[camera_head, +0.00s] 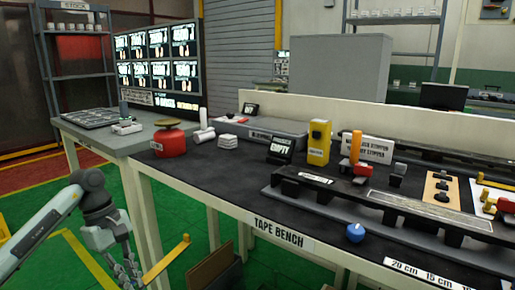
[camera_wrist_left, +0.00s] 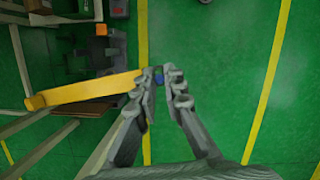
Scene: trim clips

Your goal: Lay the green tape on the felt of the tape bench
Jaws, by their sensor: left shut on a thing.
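My left gripper (camera_head: 128,276) is low in front of the bench's left end, over the floor. A long yellow strip (camera_wrist_left: 85,91) with a bent end runs left from the fingertips and seems held there. The strip also shows in the head view (camera_head: 166,259), below the bench top. The tape bench (camera_head: 282,235) has a dark felt top (camera_head: 225,175). I cannot make out a green tape. My right gripper is not in view.
A red round container (camera_head: 170,142), white rolls (camera_head: 203,136), a yellow box (camera_head: 319,142) and a long dark rail (camera_head: 330,190) stand on the bench. A blue knob (camera_head: 355,232) sits near its front edge. The felt's front left part is clear. A cardboard box (camera_head: 213,268) lies below.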

